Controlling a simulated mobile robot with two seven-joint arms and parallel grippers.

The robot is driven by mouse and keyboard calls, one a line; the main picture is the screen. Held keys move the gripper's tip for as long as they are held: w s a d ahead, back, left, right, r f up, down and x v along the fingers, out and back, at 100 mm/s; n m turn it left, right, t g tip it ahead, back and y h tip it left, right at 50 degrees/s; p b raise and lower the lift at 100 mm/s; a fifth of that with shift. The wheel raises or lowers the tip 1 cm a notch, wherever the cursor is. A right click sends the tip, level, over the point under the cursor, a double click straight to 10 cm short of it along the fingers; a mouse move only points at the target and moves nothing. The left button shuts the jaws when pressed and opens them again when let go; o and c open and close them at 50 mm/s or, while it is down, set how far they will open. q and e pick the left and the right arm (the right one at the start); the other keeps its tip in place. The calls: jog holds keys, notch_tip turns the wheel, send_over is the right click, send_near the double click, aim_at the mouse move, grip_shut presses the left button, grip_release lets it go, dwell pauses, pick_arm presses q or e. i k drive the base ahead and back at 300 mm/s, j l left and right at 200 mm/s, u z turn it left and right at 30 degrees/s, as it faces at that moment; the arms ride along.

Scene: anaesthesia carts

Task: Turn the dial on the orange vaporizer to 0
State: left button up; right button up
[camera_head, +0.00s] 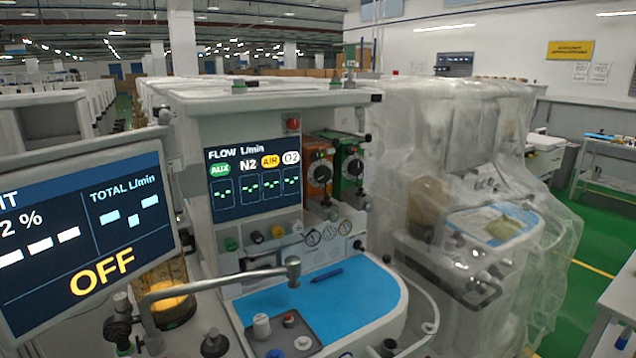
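The orange vaporizer (313,189) is mounted on the anaesthesia cart, just right of the flow screen. Its round black dial (321,172) faces forward; the numbers on it are too small to read, so its setting cannot be told. A green vaporizer (346,184) with a similar black dial (355,168) stands directly to its right. Neither of my grippers is in view, and nothing hides the front of the orange vaporizer.
The flow screen (254,185) is left of the vaporizers. A large monitor reading OFF (85,235) fills the left foreground. A metal arm (225,281) crosses above the blue work surface (345,300), where a pen (326,275) lies. A plastic-covered cart (460,200) stands close on the right.

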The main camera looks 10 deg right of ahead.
aim_at(323, 174)
jog(key=i+l, duration=0.15)
jog(key=l, duration=0.25)
jog(key=i+l, duration=0.15)
jog(key=l, duration=0.25)
jog(key=i+l+z, duration=0.1)
jog(key=l, duration=0.3)
jog(key=i+l, duration=0.2)
jog(key=l, duration=0.2)
jog(key=i+l, duration=0.15)
jog(key=l, duration=0.25)
jog(key=z, duration=0.05)
